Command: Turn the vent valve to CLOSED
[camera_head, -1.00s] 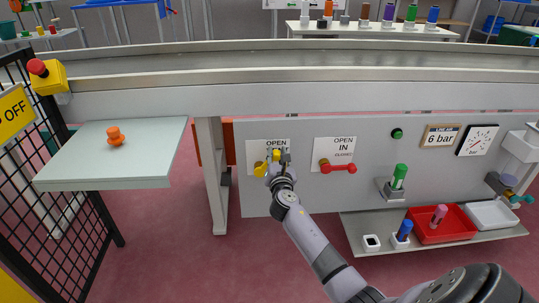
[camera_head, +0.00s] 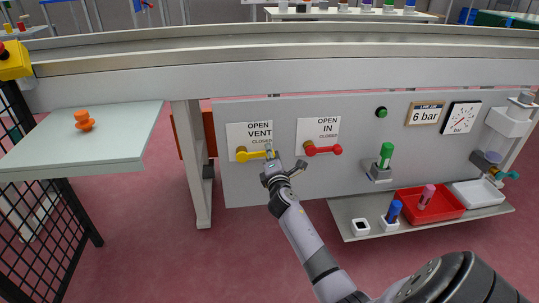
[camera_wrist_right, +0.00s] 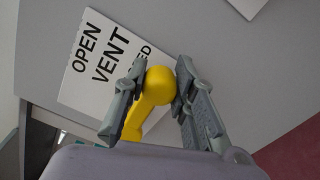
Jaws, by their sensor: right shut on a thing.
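The vent valve is a yellow lever (camera_head: 256,155) on the grey panel, in front of a white sign (camera_head: 249,128) reading OPEN, VENT and CLOSED. Its hub is at the left and the lever points right, about level, below the word CLOSED. My right gripper (camera_head: 270,157) is shut on the lever's outer end. In the right wrist view the yellow ball end (camera_wrist_right: 159,86) sits between my two fingers; the CLOSED word is partly hidden by a finger. My left gripper is not in view.
A red IN valve lever (camera_head: 323,150) sits close to the right, also pointing right. A shelf below holds a red tray (camera_head: 444,211), a white tray and small holders. A pale table (camera_head: 90,140) with an orange knob stands left, beside a black mesh fence.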

